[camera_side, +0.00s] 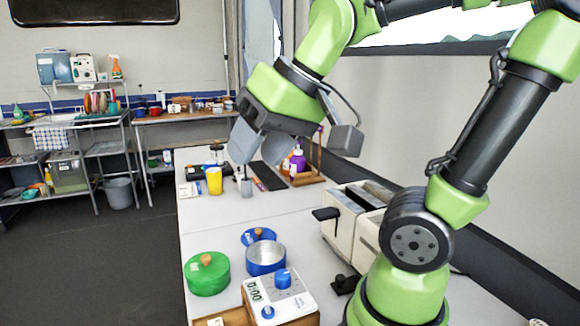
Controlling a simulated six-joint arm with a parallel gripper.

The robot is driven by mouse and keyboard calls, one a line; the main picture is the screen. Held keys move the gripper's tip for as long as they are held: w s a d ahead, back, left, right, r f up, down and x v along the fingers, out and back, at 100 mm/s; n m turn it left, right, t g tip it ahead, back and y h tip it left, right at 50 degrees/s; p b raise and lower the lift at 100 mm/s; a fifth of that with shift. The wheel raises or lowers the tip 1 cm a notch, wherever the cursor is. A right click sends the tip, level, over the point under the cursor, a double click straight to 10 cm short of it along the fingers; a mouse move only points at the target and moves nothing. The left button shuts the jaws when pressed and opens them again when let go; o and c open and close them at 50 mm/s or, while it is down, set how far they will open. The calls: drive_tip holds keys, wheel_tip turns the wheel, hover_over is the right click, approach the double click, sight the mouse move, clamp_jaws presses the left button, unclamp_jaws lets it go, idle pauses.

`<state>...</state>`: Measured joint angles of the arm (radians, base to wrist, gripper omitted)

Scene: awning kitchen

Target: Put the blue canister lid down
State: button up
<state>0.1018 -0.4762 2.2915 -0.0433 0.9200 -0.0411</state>
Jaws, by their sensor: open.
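The blue canister lid (249,240), with a wooden knob on top, appears to lie flat on the white table just behind the blue canister (266,263). The canister stands upright and uncovered, with its pale inside showing, and hides part of the lid's near edge. My gripper (258,158) is open and empty, raised well above the table and behind the lid in the picture. It is apart from both the lid and the canister.
A green lidded canister (207,277) stands left of the blue one. A white timer (280,300) is in front and a toaster (348,225) to the right. A yellow cup (214,181) and bottles (298,163) stand farther back. The middle of the table (225,217) is clear.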

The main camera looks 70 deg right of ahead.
drive_tip(key=shift+n+t+y, duration=0.3)
drive_tip(key=shift+t+y, duration=0.1)
drive_tip(key=shift+y, duration=0.1)
drive_tip(key=s, duration=0.1)
drive_tip(key=s+a+f, duration=0.1)
drive_tip(key=s, duration=0.1)
drive_tip(key=s+a, duration=0.1)
drive_tip(key=s, duration=0.1)
drive_tip(key=shift+a+f, duration=0.2)
